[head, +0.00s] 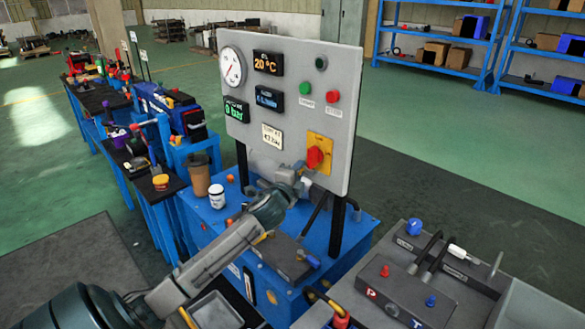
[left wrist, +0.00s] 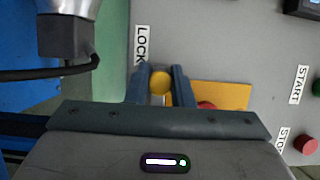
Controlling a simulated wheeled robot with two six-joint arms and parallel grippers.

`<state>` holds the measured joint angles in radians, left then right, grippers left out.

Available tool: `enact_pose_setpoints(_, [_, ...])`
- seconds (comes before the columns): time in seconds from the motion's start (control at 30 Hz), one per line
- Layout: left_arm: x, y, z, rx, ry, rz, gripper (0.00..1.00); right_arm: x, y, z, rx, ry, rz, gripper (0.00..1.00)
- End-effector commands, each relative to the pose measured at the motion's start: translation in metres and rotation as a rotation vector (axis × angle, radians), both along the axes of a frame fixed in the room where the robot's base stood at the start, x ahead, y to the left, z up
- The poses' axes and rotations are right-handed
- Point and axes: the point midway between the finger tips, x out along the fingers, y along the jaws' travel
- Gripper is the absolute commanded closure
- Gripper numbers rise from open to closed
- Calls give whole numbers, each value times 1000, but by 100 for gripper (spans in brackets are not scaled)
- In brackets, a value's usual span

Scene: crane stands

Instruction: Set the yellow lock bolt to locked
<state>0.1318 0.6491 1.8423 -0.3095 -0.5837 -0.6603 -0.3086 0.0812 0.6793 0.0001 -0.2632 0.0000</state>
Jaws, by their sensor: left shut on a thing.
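The yellow lock bolt (left wrist: 160,83) shows in the left wrist view as a round yellow knob on the grey panel. My left gripper (left wrist: 160,90) is shut on it, with one dark finger on each side. A white label reading LOCK (left wrist: 141,45) is on the panel close by. In the head view my left gripper (head: 299,180) is at the lower edge of the upright grey panel (head: 285,105), below the yellow plate with the red rotary switch (head: 314,157). There the gripper hides the bolt. How far the bolt has slid cannot be told. My right gripper is not in view.
A green button (head: 305,88) and a red button (head: 333,96) are on the panel, above the switch. The panel stands on a blue bench (head: 215,220) with a brown cup (head: 199,173) and a white jar (head: 217,196). A grey unit (head: 395,285) stands at the right.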

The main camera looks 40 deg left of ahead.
Motion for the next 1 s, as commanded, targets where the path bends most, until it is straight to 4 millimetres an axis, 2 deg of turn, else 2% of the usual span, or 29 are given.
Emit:
enact_pose_setpoints(0.2, [-1,-1,-4,-6,3,-3,100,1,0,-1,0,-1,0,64])
enact_pose_setpoints(0.23, [-1,-1,-4,-7,3,-3,74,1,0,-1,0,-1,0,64])
enact_pose_setpoints(0.3, [-1,-1,-4,-6,3,-3,62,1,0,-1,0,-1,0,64])
enact_pose_setpoints(0.67, [-5,-2,-3,-3,2,-2,62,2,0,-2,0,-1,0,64])
enact_pose_setpoints(0.87, [-34,-11,-5,1,4,-5,62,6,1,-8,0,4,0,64])
enact_pose_setpoints(1.0, [-60,-21,-5,3,5,-5,62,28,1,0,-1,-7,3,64])
